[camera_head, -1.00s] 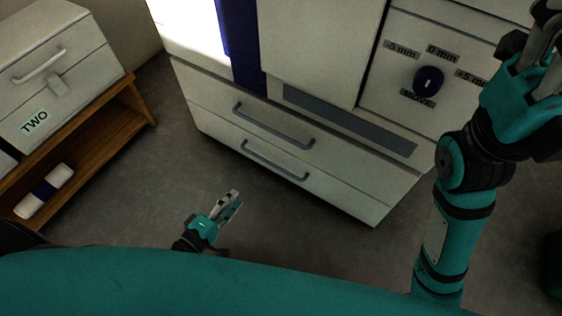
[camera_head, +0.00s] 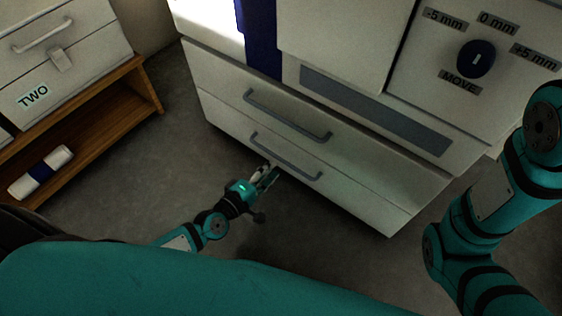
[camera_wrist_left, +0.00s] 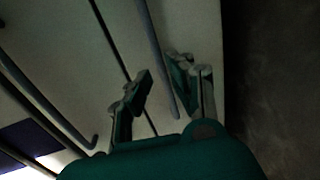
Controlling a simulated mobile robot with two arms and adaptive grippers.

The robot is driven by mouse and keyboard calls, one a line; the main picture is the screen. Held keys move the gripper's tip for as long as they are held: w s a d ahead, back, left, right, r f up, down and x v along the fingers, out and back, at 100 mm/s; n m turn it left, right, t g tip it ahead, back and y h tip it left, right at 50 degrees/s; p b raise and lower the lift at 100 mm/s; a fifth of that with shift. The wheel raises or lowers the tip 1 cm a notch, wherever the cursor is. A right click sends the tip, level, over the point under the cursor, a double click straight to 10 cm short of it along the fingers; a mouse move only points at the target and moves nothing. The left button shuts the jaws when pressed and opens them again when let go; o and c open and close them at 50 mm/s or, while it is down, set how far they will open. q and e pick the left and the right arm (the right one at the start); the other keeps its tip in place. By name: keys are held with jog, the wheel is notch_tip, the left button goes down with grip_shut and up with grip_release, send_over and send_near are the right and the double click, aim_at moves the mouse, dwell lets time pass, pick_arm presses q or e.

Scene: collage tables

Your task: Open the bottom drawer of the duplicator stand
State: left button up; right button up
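The duplicator stand's bottom drawer (camera_head: 345,197) is a pale, wide front below the upper drawer (camera_head: 365,160). It looks shut. Its grey bar handle (camera_head: 290,160) also shows in the left wrist view (camera_wrist_left: 155,45). My left gripper (camera_head: 270,174) is at the bottom handle, near the middle of the bar. In the left wrist view its two fingers (camera_wrist_left: 160,75) are apart, one on each side of the bar as seen from there. I cannot tell whether they touch it. My right arm shows at the right, but its gripper is out of view.
The upper drawer's handle (camera_head: 285,118) runs just above the bottom one. A wooden shelf (camera_head: 140,88) with a white box marked TWO (camera_head: 75,80) stands at the left. A dial (camera_head: 477,59) is on the stand's upper right. The floor (camera_head: 150,165) before the drawers is clear.

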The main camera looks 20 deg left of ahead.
aim_at(281, 159)
pick_arm(q)
jog(key=b+x, duration=0.1)
jog(key=x, duration=0.5)
jog(key=shift+c, duration=0.4)
grip_shut()
